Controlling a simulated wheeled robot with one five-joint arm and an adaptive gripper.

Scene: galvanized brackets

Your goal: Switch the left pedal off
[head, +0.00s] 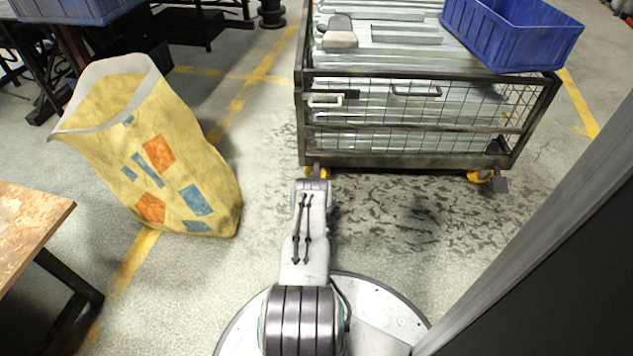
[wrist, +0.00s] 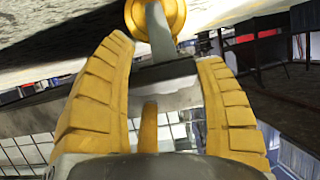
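The left pedal is at the left caster (head: 316,171) under the front left corner of the wire-mesh cart (head: 420,160). In the head view my arm's end covers the pedal and my fingers are hidden. In the wrist view a yellow caster wheel (wrist: 156,14) is at the top, with a grey bar and dark plate, the left pedal (wrist: 163,72), reaching down from it. My gripper (wrist: 165,52) has its two yellow ridged fingers apart, one on each side of the pedal. I cannot tell whether they touch it.
The right caster (head: 480,176) has a dark pedal (head: 501,185). A blue crate (head: 510,35) sits on the cart. A yellow sack (head: 165,160) stands left of my arm, and a wooden table (head: 25,225) is at the left edge. The floor right of my arm is clear.

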